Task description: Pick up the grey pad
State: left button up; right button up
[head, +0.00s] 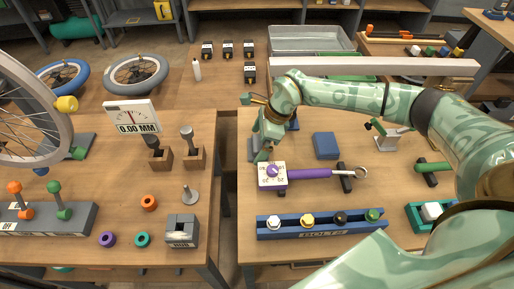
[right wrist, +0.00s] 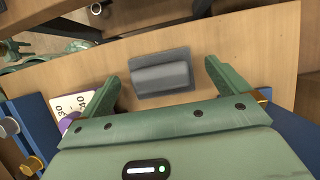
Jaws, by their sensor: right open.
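The grey pad (right wrist: 162,75) lies on the wooden table top in the right wrist view, a flat grey plate with a raised rounded block on it. In the head view a grey edge of it (head: 253,152) shows at the left edge of the right-hand table, mostly hidden by my gripper. My right gripper (head: 264,147) is open and empty above the pad. In the right wrist view its two green fingers (right wrist: 163,80) stand apart on either side of the pad. My left gripper is not in view.
A purple-handled tool with a white scale (head: 272,174) lies close in front of the gripper. A blue block (head: 326,146) sits to the right. A blue bolt rack (head: 320,222) stands nearer. A gap (head: 228,170) separates the two tables.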

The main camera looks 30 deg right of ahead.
aim_at(254, 142)
jog(key=shift+w+a+f, duration=0.1)
jog(key=shift+a+f, duration=0.05)
jog(key=shift+f, duration=0.45)
jog(key=shift+r, duration=0.1)
jog(key=c, duration=1)
jog(key=shift+r, duration=0.1)
jog(key=shift+r+p, duration=0.3)
jog(key=shift+r, duration=0.25)
jog(key=v, duration=0.2)
jog(key=p+v, duration=0.1)
jog(key=shift+w+a+r, duration=0.15)
jog(key=s+d+r+p, duration=0.1)
jog(key=s+d+r, duration=0.1)
jog(key=d+r, duration=0.1)
jog(key=s+d+r, duration=0.2)
jog(key=d, duration=0.2)
jog(key=s+d+r+p, duration=0.1)
jog(key=s+d+r, duration=0.2)
jog(key=d, duration=0.1)
jog(key=shift+d+r+p, duration=0.2)
jog(key=shift+r+p, duration=0.15)
